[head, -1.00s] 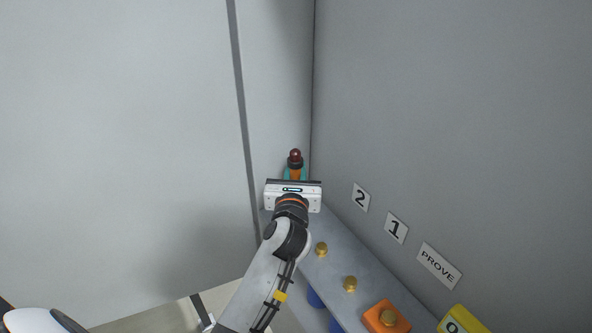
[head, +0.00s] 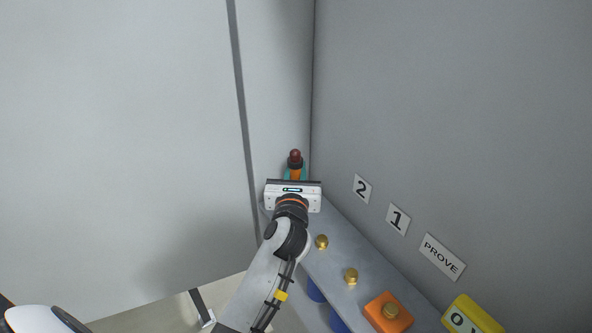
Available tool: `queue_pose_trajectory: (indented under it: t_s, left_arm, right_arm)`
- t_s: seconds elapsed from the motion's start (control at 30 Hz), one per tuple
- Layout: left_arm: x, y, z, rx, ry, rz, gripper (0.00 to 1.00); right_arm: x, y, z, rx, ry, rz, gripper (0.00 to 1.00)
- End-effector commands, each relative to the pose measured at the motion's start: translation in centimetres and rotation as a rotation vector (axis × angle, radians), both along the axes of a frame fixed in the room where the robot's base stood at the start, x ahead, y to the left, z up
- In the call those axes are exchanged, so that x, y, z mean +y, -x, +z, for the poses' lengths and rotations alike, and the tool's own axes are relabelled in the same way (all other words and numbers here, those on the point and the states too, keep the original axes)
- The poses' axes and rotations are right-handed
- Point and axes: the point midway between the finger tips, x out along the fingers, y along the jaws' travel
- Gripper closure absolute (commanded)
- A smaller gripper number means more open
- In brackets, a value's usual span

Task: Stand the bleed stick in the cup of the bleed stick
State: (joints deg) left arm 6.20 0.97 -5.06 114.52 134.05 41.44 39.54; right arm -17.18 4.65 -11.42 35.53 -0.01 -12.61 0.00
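A stick-like piece with a dark red rounded top, a black band and an orange body (head: 295,162) stands roughly upright at the far corner, beyond my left gripper. I take it to be the bleed stick. Teal parts (head: 286,173) show on both sides of its orange body; I cannot tell whether they belong to the cup or to something else. My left gripper (head: 293,182) is right in front of the stick, its white housing covering the stick's lower part. Its fingers are hidden, so its grip does not show. No cup can be made out clearly. My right gripper is out of view.
A grey shelf (head: 335,235) runs along the right wall. It carries brass knobs (head: 321,242), an orange block (head: 388,312) with a brass knob, and a yellow block (head: 470,316). Blue parts (head: 316,290) show below. Wall labels read 2, 1 and PROVE. A pale wall stands close on the left.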

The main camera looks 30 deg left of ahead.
Motion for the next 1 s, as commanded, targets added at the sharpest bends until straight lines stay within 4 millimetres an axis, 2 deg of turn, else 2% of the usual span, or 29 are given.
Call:
queue_pose_trajectory:
  t_s: [0.43, 0.47, 0.6, 0.87, 1.0]
  left_arm:
    - [0.01, 0.01, -0.70, 0.000, 0.000, 0.000, 1.00]
    - [0.01, 0.01, -0.71, 0.000, 0.000, 0.000, 0.75]
    - [0.01, 0.01, -0.72, 0.000, 0.000, 0.000, 0.54]
    - [-0.02, 0.06, -0.79, 0.002, 0.001, 0.000, 0.54]
    - [-0.43, 0.97, -0.96, 0.002, 0.000, 0.000, 0.54]
  right_arm:
    - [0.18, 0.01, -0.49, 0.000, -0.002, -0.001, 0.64]
    - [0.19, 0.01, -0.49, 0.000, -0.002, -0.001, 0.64]
    - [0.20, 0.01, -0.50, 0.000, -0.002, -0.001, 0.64]
    - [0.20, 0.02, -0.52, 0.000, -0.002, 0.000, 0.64]
    - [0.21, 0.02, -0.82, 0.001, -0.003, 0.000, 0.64]
